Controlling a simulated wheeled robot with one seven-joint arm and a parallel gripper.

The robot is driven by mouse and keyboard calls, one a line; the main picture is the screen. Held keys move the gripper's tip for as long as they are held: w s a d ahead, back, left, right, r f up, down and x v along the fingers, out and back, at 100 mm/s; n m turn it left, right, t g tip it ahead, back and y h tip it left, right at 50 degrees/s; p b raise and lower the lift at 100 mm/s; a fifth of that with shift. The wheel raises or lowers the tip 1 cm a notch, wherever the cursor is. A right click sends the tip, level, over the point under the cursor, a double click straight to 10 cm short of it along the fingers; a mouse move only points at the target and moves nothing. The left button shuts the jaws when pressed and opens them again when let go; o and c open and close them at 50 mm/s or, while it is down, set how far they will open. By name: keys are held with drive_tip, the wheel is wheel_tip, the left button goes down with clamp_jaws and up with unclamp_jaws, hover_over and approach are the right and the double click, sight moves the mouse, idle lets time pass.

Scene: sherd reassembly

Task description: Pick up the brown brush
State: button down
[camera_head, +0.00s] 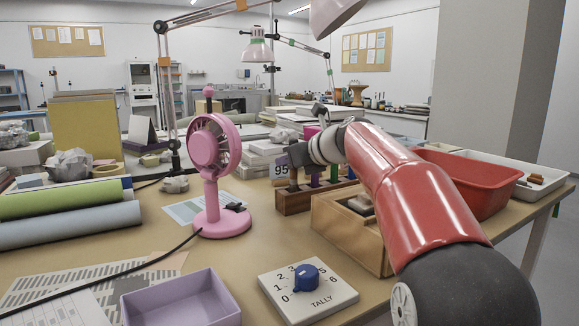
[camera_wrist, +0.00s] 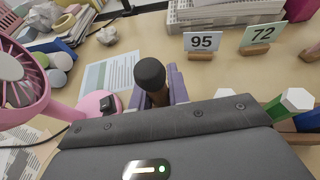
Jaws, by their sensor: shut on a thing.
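The brown brush (camera_wrist: 151,76) shows in the wrist view as an upright dark brown handle with a rounded, nearly black end. My gripper (camera_wrist: 160,94) is shut on this handle, with grey-violet jaw parts on both sides of it. The brush's lower end is hidden. In the head view my gripper (camera_head: 294,175) is over the left end of a wooden rack (camera_head: 292,205). I cannot make out the brush clearly there, nor tell whether it still touches the rack.
A purple handle (camera_head: 316,176) and a green one stand in the rack. A pink fan (camera_head: 211,165) is close on the left. A wooden box (camera_head: 345,240), a red tub (camera_head: 480,180), a TALLY dial (camera_head: 307,287) and a lilac tray (camera_head: 182,300) are around. Number card 95 (camera_wrist: 203,42) stands behind.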

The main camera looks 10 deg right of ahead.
wheel_tip(320, 180, up, 18)
drive_tip(key=p, duration=0.7)
drive_tip(key=shift+f+p, duration=0.2)
drive_tip(key=shift+p, duration=0.2)
